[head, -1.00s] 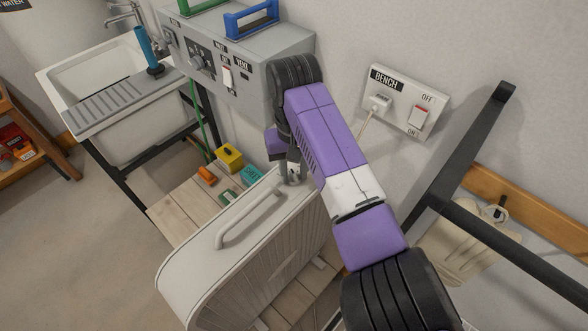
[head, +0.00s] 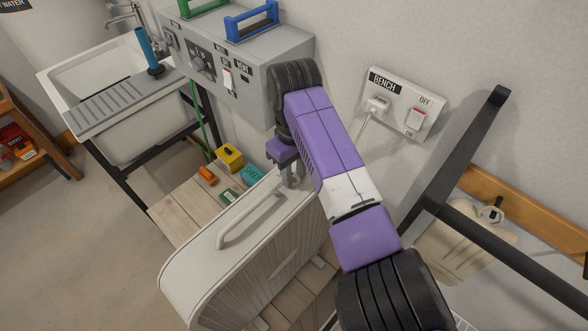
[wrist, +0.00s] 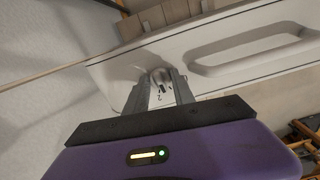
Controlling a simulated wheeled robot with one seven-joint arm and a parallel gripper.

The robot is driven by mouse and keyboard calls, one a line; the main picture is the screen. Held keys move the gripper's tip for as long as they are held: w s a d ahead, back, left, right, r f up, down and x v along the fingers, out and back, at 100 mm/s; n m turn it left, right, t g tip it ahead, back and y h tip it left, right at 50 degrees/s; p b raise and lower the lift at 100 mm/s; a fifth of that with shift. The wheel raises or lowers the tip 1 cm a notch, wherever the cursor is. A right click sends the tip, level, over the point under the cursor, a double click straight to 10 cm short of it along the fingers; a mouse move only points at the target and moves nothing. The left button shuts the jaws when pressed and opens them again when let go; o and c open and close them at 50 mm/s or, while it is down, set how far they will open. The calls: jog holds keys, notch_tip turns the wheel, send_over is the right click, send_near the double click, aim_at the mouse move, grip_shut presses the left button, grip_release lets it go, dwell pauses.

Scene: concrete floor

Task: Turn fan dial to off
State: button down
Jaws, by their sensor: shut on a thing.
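The fan is a pale grey-white box unit (head: 184,268) with a slatted side and a loop handle on top, standing on a wooden bench. Its small rounded dial (wrist: 160,75) is on the top face, beyond the handle's end, with a printed "2" beside it in the wrist view. My gripper (head: 291,181) points down at this end of the fan. In the wrist view my gripper (wrist: 160,85) has one finger on each side of the dial and is shut on it. The fingers cover part of the dial and its markings; I cannot tell its setting. The head view hides the dial.
The fan's handle (head: 248,216) rises close to my gripper. Small yellow (head: 229,157), orange and teal blocks lie on the bench (head: 180,215). A grey control box (head: 240,65) and a wall switch panel labelled BENCH (head: 402,100) are nearby. A black frame stands at right.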

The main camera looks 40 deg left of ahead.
aim_at(294, 175)
jog(key=n, duration=0.6)
jog(key=shift+a+r, duration=0.1)
jog(key=n, duration=0.6)
jog(key=shift+n, duration=0.3)
dwell(0.3)
jog(key=c, duration=1.1)
grip_release()
jog(key=shift+o, duration=0.2)
jog(key=shift+r+b, duration=0.95)
jog(key=shift+r, duration=2.95)
